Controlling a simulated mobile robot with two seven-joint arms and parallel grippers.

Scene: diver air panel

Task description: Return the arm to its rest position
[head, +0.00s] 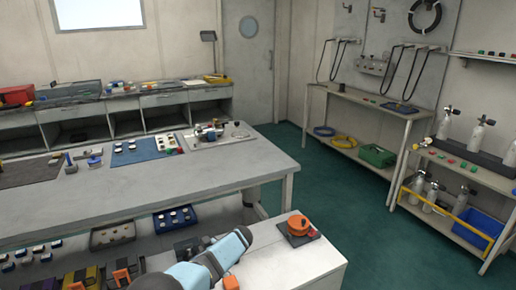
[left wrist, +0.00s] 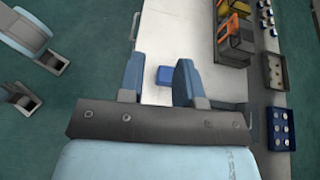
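My left gripper (left wrist: 158,72) shows in the left wrist view with its two blue-grey fingers apart. Nothing is visibly clasped between them. A small blue block (left wrist: 165,75) shows in the gap between the fingers, against a white top, and appears to lie below them. In the head view a light blue and dark arm of mine reaches in at the bottom middle, in front of the white cabinet. I cannot make out its fingertips there.
The white cabinet (head: 318,262) bears an orange round object (head: 298,225) on a dark plate. Trays and bins (head: 112,235) sit under the long grey bench (head: 215,172). Gas cylinders (head: 443,125) stand on the right shelf. Green floor (head: 345,205) lies open between bench and shelves.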

